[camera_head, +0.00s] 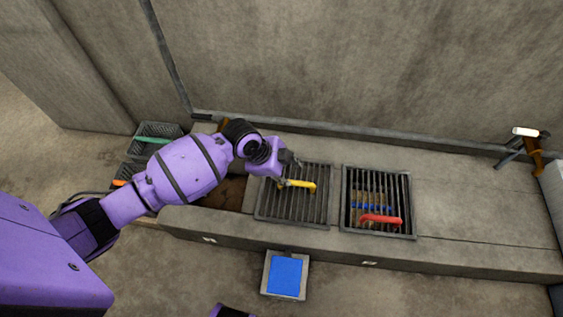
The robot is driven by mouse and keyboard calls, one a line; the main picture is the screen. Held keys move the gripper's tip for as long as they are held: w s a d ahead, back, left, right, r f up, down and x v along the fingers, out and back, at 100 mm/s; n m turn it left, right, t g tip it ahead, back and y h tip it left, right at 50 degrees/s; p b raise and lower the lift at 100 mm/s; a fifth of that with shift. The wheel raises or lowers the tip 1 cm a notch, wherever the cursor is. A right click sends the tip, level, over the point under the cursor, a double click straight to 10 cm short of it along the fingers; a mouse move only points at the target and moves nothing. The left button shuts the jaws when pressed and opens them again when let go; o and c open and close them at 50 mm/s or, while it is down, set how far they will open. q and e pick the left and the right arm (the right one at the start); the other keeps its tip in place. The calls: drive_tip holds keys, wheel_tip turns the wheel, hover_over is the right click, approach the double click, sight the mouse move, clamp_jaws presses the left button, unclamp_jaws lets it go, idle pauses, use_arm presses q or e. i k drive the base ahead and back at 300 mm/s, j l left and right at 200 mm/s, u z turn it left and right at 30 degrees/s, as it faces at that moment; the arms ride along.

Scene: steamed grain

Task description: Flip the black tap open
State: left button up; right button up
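I cannot make out a black tap for certain; my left arm covers part of the bench and the wall pipe behind it. My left gripper (291,173) is over the left grate (308,213). Its small dark fingertips look spread apart, with nothing seen between them. A yellow handle (301,186) lies on this grate, right beside the fingertips; I cannot tell if they touch it. My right gripper is not in view.
A right grate (409,228) has a red handle (381,220) and a blue piece (371,207). Dark baskets (158,130) stand at left. A blue panel (285,276) is in front. An orange, white-tipped item (534,153) stands far right. The bench (468,213) is clear there.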

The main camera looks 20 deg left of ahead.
sight(220, 118)
drive_tip(key=u, duration=1.15)
